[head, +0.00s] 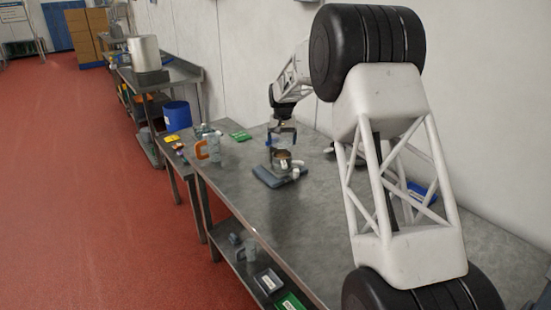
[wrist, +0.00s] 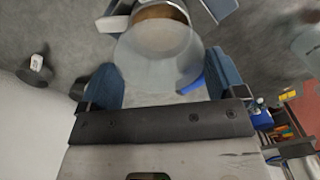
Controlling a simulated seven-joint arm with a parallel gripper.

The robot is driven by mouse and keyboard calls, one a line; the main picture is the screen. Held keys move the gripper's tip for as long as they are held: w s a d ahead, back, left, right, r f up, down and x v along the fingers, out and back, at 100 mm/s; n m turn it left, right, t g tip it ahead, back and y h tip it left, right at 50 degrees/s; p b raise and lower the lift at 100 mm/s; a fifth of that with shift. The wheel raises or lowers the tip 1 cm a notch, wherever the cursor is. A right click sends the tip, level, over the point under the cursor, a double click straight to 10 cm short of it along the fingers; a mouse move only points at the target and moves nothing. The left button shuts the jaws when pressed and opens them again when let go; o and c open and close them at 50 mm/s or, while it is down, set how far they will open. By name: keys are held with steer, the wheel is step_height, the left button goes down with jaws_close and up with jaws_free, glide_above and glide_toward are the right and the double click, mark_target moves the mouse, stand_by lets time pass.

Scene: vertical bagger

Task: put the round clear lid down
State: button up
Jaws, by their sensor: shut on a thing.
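My gripper (wrist: 163,78) has its two blue pads on either side of the round clear lid (wrist: 155,58) and is shut on it. The lid is see-through, and its far edge overlaps a metal cup with brown contents (wrist: 160,12) in the wrist view. In the head view my gripper (head: 282,145) hangs just above the small metal cup (head: 282,158), which stands by a dark blue-grey flat thing (head: 268,177) on the steel table (head: 245,210). I cannot tell whether the lid touches the cup.
A clear jug with an orange handle (head: 213,149), a green packet (head: 240,135) and a yellow one (head: 172,138) lie to the left. A blue bin (head: 177,115) stands beyond. The table front is clear. A white wall runs close behind.

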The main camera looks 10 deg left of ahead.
steer(key=s+f, duration=0.2)
steer(key=s, duration=0.9)
steer(key=s+d+f, duration=0.1)
steer(key=s+f, duration=0.2)
steer(key=s, duration=0.9)
steer(key=s+f, duration=0.3)
steer(key=s, duration=0.9)
steer(key=shift+d+f, duration=0.2)
steer(key=shift+d, duration=0.2)
steer(key=shift+w, duration=0.1)
glide_above(261, 203)
steer(key=s, duration=0.1)
steer(key=shift+d+f, duration=0.2)
steer(key=shift+f, duration=0.5)
steer(key=shift+w, duration=0.1)
steer(key=shift+w+a+f, duration=0.1)
steer(key=shift+w+a, duration=0.05)
steer(key=shift+w, duration=0.05)
steer(key=shift+f, duration=1.7)
steer(key=shift+f, duration=0.2)
